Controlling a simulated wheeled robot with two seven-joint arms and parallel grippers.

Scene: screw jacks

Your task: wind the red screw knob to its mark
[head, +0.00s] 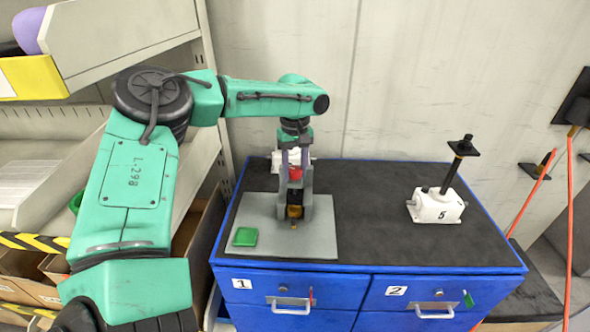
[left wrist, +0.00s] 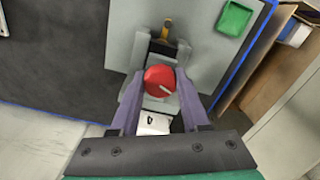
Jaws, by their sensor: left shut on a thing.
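The red screw knob (head: 295,173) sits on a grey upright fixture on the light grey plate (head: 265,208). In the left wrist view the red knob (left wrist: 159,80) shows from above, with a short white line on its top pointing to the lower right. My left gripper (head: 295,165) reaches down from above, its purple fingers on both sides of the knob, shut on it. The left gripper (left wrist: 160,85) also shows from its own camera. My right gripper is not in view.
A white jack numbered 5 (head: 437,207) with a black post stands at the right of the blue cabinet's dark top. A white block numbered 4 (left wrist: 154,122) is close to the knob. The dark top between is clear.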

